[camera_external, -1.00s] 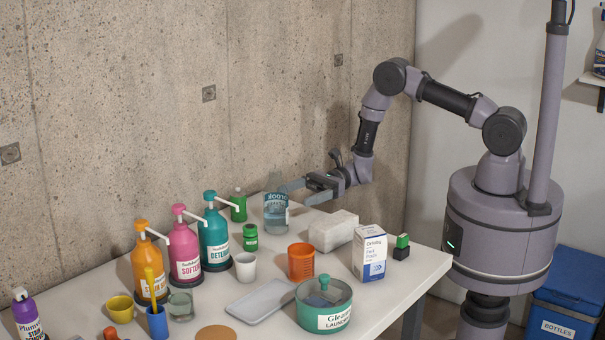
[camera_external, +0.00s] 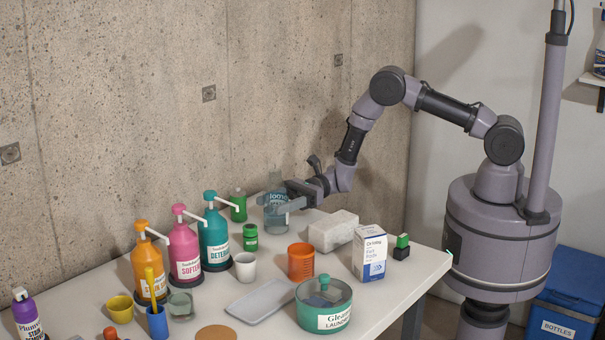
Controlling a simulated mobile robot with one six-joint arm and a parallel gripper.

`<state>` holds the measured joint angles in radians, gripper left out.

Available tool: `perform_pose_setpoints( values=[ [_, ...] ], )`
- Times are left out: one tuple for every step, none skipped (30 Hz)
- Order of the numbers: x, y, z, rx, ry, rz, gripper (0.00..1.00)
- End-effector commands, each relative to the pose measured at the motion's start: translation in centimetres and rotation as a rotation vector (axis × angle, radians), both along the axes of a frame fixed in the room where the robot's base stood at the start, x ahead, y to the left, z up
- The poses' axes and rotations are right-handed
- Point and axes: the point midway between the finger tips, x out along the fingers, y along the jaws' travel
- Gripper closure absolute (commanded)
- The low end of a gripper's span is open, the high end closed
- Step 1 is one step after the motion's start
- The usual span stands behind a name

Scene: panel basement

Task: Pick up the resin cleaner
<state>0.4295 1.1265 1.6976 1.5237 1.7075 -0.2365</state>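A clear bluish bottle (camera_external: 277,220) with a pale label stands at the back of the white table, near the concrete wall. The label is partly covered and I cannot read a full name, so I cannot confirm that it is the resin cleaner. My gripper (camera_external: 270,203) is level with the bottle's upper half, its grey fingers reaching across it from the right. I cannot tell whether the fingers touch it. The bottle is upright on the table.
A green bottle (camera_external: 238,206) and green jar (camera_external: 250,238) stand left of the clear bottle. A pale stone block (camera_external: 333,232) lies to its right. Pump bottles, an orange cup (camera_external: 301,263), a carton (camera_external: 369,254) and a teal round container (camera_external: 323,306) crowd the front.

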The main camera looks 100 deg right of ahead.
Motion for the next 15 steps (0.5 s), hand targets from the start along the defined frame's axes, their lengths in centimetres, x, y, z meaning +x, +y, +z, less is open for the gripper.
perform_pose_setpoints(
  values=[
    [-0.01,-0.01,-0.01,0.000,0.000,0.000,0.75],
    [0.00,-0.01,-0.01,0.000,0.000,0.000,0.81],
    [-0.02,-0.01,-0.01,0.000,0.000,0.000,0.89],
    [-0.02,-0.01,-0.01,0.000,0.000,0.000,0.93],
    [0.00,-0.02,0.02,0.001,-0.001,0.000,0.93],
    [0.00,-0.02,0.02,0.000,0.000,0.000,0.93],
    [0.00,-0.03,0.01,0.000,0.000,0.000,0.93],
    [0.00,-0.03,0.01,0.000,0.000,0.000,0.93],
    [0.00,-0.03,0.01,0.000,0.000,0.000,0.93],
    [0.00,-0.03,0.03,0.000,0.000,0.000,0.93],
    [-0.01,-0.02,0.07,0.000,0.000,0.000,0.93],
    [0.00,-0.03,0.17,0.000,0.000,0.000,0.93],
    [0.00,-0.03,0.30,-0.001,-0.001,0.000,0.93],
    [0.00,-0.02,0.47,0.000,-0.001,0.000,0.93],
    [0.01,-0.03,0.76,0.000,-0.001,0.000,0.93]
  ],
)
